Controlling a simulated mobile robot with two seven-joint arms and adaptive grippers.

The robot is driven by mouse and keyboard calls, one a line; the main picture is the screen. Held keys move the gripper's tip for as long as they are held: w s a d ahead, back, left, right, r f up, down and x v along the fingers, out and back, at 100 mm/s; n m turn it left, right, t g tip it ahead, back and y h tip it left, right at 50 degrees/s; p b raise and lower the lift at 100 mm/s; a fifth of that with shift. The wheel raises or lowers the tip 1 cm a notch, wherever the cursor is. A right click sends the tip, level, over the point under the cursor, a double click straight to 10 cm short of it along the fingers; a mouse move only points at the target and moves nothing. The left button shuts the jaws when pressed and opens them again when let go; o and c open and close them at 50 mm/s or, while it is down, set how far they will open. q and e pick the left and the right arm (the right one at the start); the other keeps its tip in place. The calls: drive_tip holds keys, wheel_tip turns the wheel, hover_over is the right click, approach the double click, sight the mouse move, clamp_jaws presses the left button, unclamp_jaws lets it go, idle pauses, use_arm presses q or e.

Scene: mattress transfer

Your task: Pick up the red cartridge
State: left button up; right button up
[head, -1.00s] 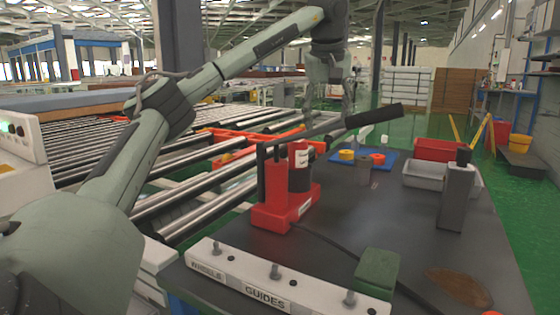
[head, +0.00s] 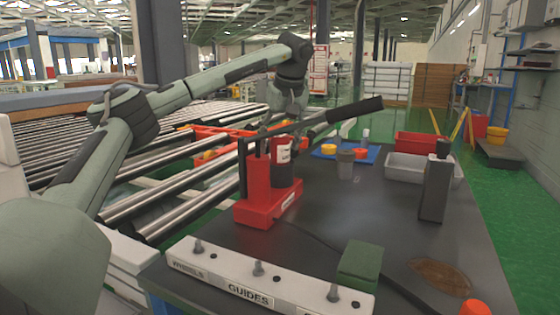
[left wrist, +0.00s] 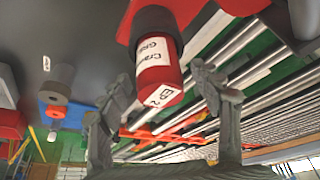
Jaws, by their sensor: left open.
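The red cartridge (head: 283,148), with a white label, stands upright in a dark holder on the red hand pump (head: 262,206) on the dark table. In the left wrist view the cartridge (left wrist: 160,70) shows its label and red end, pointing toward the open jaws. My left gripper (head: 284,126) is above the cartridge in the head view, partly hidden behind the pump's black lever. In the left wrist view the fingers (left wrist: 163,78) are wide apart, one on each side of the cartridge's end, with nothing held. My right gripper is not in view.
The black lever (head: 345,109) slants across close to the gripper. A white guides rail (head: 248,288) and green block (head: 360,264) lie in front. A grey tray (head: 405,168), blue mat (head: 325,154) and dark upright box (head: 434,190) stand right. Rollers lie left.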

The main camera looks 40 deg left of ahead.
use_arm(q)
drive_tip(key=shift+c, duration=0.5)
drive_tip(key=c, duration=1.3)
drive_tip(key=shift+r, duration=0.1)
